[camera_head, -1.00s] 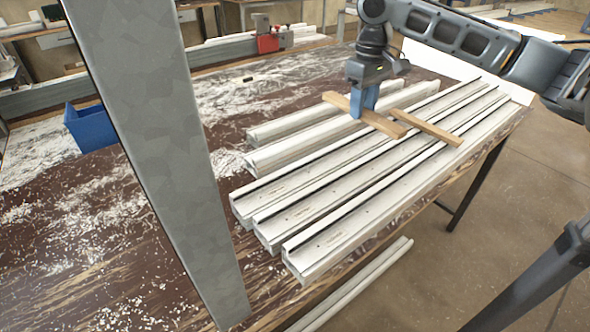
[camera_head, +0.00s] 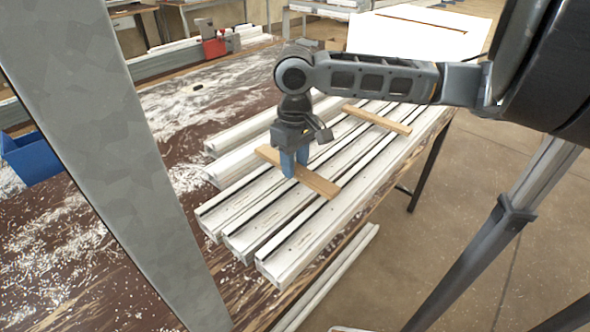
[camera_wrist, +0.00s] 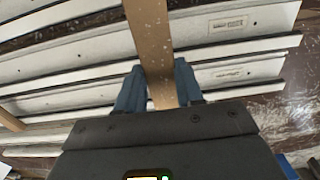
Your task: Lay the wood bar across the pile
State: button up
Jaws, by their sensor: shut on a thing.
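My gripper (camera_head: 294,164) has blue fingers and is shut on a wood bar (camera_head: 322,186). The held bar lies crosswise over the pile of white profiles (camera_head: 285,262), nearer their front ends. I cannot tell whether it touches them. In the wrist view the held bar (camera_wrist: 150,35) runs between both fingers (camera_wrist: 160,88), roughly square to the white profiles (camera_wrist: 235,66). A second wood bar (camera_head: 376,118) lies across the pile farther back, apart from my gripper. Part of it shows at the left edge of the wrist view (camera_wrist: 10,121).
The pile sits on a dark bench (camera_head: 120,262) strewn with white shavings. A blue bin (camera_head: 30,158) stands at the left. A machine with a red part (camera_head: 214,47) is at the back. A grey post stands in the left foreground. Open floor is on the right.

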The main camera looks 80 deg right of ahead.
jog(key=shift+f, duration=1.55)
jog(key=shift+f, duration=0.2)
jog(key=o, duration=1.1)
jog(key=shift+c, duration=0.2)
jog(key=shift+r, duration=0.1)
notch_tip(320, 180, up, 12)
jog(key=shift+r+b, duration=0.15)
jog(key=shift+b, duration=0.15)
